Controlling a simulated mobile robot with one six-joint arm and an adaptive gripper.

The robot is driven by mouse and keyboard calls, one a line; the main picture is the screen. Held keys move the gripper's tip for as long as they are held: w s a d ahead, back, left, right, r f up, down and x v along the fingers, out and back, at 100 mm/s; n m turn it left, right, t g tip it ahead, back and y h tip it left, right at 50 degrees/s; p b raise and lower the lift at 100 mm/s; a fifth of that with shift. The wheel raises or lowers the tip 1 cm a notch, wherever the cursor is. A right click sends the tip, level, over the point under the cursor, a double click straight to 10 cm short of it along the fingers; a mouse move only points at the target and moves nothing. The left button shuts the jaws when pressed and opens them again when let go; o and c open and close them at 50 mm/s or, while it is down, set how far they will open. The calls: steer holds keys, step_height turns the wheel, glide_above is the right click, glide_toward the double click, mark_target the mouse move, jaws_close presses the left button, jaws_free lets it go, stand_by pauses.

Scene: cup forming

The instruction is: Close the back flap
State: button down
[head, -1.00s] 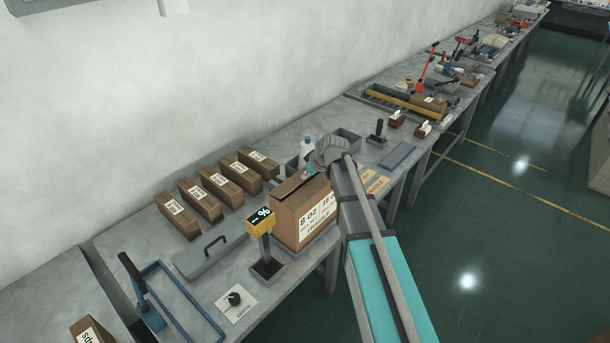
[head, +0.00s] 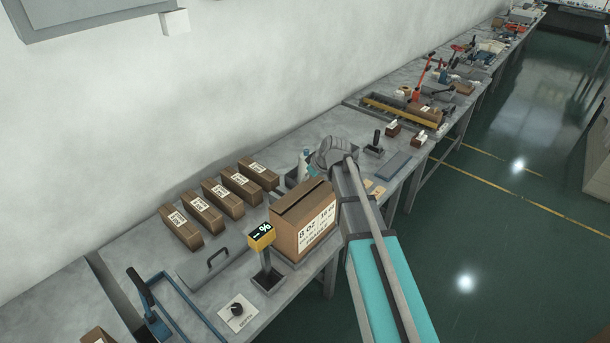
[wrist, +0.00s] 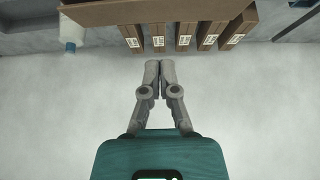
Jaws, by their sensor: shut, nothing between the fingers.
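The cardboard box (head: 300,235) stands upright on the bench, with a printed label on its front. Its top looks mostly covered by brown cardboard, with a dark line along it; I cannot tell the exact angle of the back flap. My gripper (wrist: 152,66) is shut and empty in the wrist view, with its fingertips together over bare grey surface. A brown cardboard edge (wrist: 150,12), probably the box's, crosses the top of that view, apart from the fingertips in the picture.
Several small labelled boxes (head: 222,198) stand in a row near the wall. A yellow percent display (head: 261,236) stands close to the box's left. A white bottle (head: 304,163) is behind the box. A grey lid with a handle (head: 212,264) lies to the left.

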steer(key=p+v, duration=0.5)
steer(key=v, duration=0.2)
steer(key=shift+f, duration=0.15)
stand_by(0.4)
steer(key=s+d+f+m+g+h+b, duration=0.2)
steer(key=s+d+f+m+b, duration=0.2)
steer(key=s+f+b, duration=0.3)
steer(key=s+d+f+m+g+h+b, duration=0.2)
steer(key=s+d+f+m+b, duration=0.2)
steer(key=s, duration=1.1)
steer(key=shift+s+f+m+g+h+b, duration=0.4)
steer(key=shift+f+b, duration=1.5)
steer(key=shift+f, duration=1.5)
steer(key=shift+a, duration=0.1)
